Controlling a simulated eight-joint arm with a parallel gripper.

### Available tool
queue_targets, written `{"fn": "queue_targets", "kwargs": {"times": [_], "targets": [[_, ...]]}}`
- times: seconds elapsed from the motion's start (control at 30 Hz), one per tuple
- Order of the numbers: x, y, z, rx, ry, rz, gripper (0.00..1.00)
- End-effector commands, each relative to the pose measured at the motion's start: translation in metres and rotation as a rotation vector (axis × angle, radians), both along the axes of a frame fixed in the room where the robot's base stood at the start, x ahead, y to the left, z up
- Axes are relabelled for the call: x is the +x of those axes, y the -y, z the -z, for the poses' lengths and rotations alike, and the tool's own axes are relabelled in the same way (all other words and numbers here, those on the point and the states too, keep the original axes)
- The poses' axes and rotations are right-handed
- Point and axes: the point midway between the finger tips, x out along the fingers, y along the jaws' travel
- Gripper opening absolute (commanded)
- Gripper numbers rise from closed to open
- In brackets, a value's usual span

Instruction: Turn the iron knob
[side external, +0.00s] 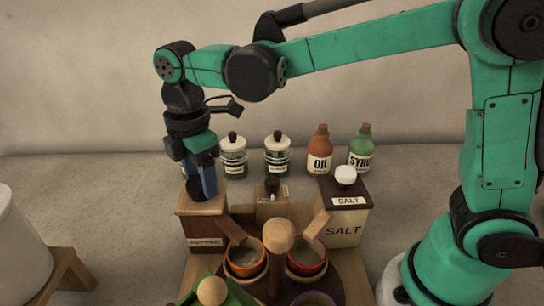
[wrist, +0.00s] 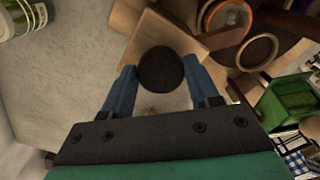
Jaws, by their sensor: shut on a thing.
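The iron knob (wrist: 160,69) is dark and round in the wrist view. It sits on the lid of a wooden box labelled PEPPER (side external: 204,228), at the left of the row of boxes in the side view. My gripper (wrist: 160,74) points down over this box, with one blue finger on each side of the knob, shut on it. In the side view my gripper (side external: 203,187) and its fingers hide most of the knob. How far the knob is turned cannot be told.
A SALT box (side external: 345,228) with a white knob and a smaller box (side external: 272,203) stand to the right. Two jars and two bottles (side external: 319,150) stand behind. Orange-rimmed cups (side external: 307,262) and a wooden post (side external: 279,240) are close in front. A white container (side external: 18,248) is at far left.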

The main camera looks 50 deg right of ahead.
Motion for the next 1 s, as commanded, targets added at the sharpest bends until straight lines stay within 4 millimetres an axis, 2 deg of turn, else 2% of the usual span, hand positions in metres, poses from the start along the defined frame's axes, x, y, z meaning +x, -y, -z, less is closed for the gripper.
{"fn": "queue_targets", "kwargs": {"times": [1.0], "targets": [[-0.0026, -0.0017, -0.0005, 0.0, 0.001, 0.957, 0.01]]}}
